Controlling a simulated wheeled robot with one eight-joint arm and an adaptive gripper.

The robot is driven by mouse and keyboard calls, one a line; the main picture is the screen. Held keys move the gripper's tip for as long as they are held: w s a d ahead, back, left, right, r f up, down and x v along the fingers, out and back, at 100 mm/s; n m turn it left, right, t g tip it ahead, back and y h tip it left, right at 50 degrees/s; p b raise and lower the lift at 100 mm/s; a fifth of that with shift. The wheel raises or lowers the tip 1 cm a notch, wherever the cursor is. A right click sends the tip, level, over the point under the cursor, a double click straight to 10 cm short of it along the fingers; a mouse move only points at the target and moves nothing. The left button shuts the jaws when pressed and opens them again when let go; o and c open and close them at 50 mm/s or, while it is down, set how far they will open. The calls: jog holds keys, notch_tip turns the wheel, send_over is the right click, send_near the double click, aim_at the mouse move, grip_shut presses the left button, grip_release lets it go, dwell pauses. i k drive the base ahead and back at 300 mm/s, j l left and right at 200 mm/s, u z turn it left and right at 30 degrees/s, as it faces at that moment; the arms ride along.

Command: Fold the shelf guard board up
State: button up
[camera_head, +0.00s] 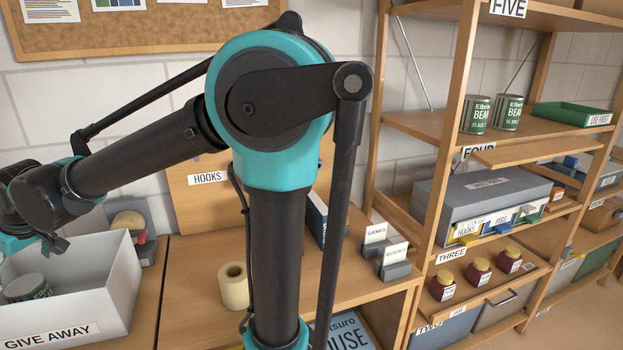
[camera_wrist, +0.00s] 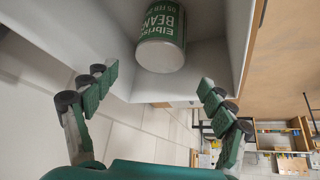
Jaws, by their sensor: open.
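A long flat wooden board (camera_head: 537,150) juts out from the front of the shelf at the FOUR label in the right-hand rack. It looks like the shelf guard board and lies roughly level, not upright. My gripper (camera_wrist: 157,80) is open and empty in the wrist view, its two green-padded fingers spread apart. A green bean can (camera_wrist: 162,50) lies beyond the fingertips inside a white box (camera_wrist: 60,25). In the head view my arm reaches left, far from the board, and my gripper is mostly cut off at the left edge.
The white GIVE AWAY box (camera_head: 100,290) stands at left with a can (camera_head: 27,288) inside. Two bean cans (camera_head: 492,114) and a green tray (camera_head: 572,115) sit above the board. A grey box (camera_head: 480,200) and several red jars (camera_head: 478,270) sit below. A paper roll (camera_head: 233,286) stands on the bench.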

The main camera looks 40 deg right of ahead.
aim_at(543, 152)
jog(key=k+z, duration=0.15)
jog(key=z, duration=0.15)
jog(key=k+l+z, duration=0.1)
jog(key=z, duration=0.2)
jog(key=k+j+z, duration=0.1)
jog(key=z, duration=0.4)
jog(key=k+j+z, duration=0.1)
jog(key=z, duration=0.4)
